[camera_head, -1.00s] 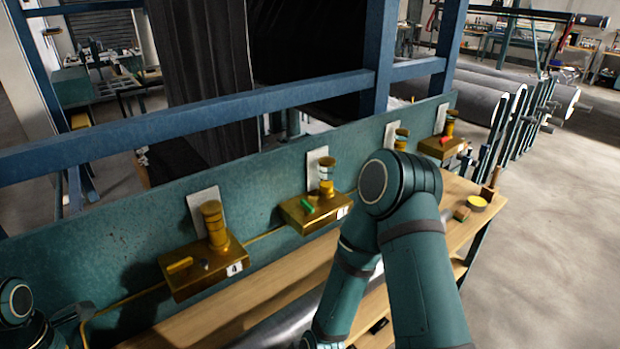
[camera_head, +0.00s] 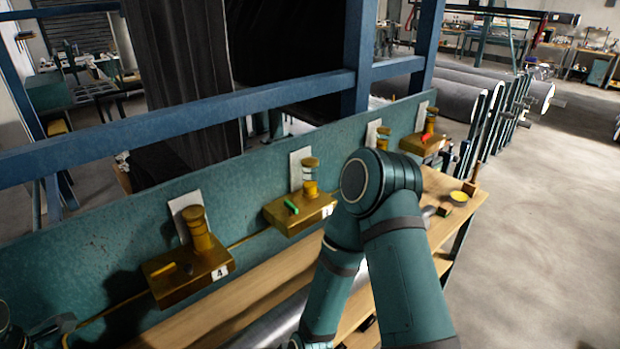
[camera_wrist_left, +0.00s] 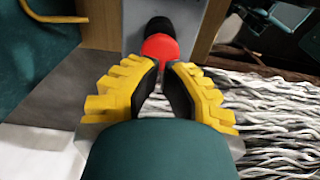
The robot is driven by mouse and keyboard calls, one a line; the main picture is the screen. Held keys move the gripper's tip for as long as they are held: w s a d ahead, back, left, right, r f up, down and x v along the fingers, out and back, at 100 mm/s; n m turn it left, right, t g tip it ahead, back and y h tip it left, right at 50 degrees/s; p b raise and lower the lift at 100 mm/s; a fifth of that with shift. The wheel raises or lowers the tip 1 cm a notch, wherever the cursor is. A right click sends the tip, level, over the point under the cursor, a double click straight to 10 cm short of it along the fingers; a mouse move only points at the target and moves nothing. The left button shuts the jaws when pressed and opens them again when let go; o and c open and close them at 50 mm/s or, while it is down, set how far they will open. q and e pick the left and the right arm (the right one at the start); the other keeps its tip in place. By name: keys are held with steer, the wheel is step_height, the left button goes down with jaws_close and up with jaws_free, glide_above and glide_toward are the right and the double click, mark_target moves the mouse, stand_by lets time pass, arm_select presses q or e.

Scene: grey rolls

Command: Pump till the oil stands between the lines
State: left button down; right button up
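Several brass oil boxes with upright brass-capped cylinders and white backing plates line the green panel. The nearest box (camera_head: 188,272) bears a "4" tag; another (camera_head: 300,211) has a green handle, and the far box (camera_head: 422,143) has a red one. Oil levels and lines are too small to tell. In the left wrist view, my left gripper (camera_wrist_left: 162,66) is open a narrow way and empty. A red round knob (camera_wrist_left: 159,48) on a black stem shows just beyond its fingertips; I cannot tell whether they touch. My right arm folds in the middle of the head view; its gripper is out of view.
A blue frame rail (camera_head: 200,116) crosses above the panel. A yellow-topped round dish (camera_head: 459,197) sits at the bench's far end. Floor at right is clear.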

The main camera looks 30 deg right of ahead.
arm_select(q)
steer(key=shift+f, duration=0.15)
steer(key=shift+f+b, duration=2.55)
steer(key=shift+f, duration=0.65)
steer(key=shift+r, duration=0.1)
step_height(320, 180, up, 3)
steer(key=shift+f+p, duration=0.15)
steer(key=shift+p, duration=1.1)
steer(key=shift+r+p, duration=2.75)
steer(key=shift+r, duration=0.7)
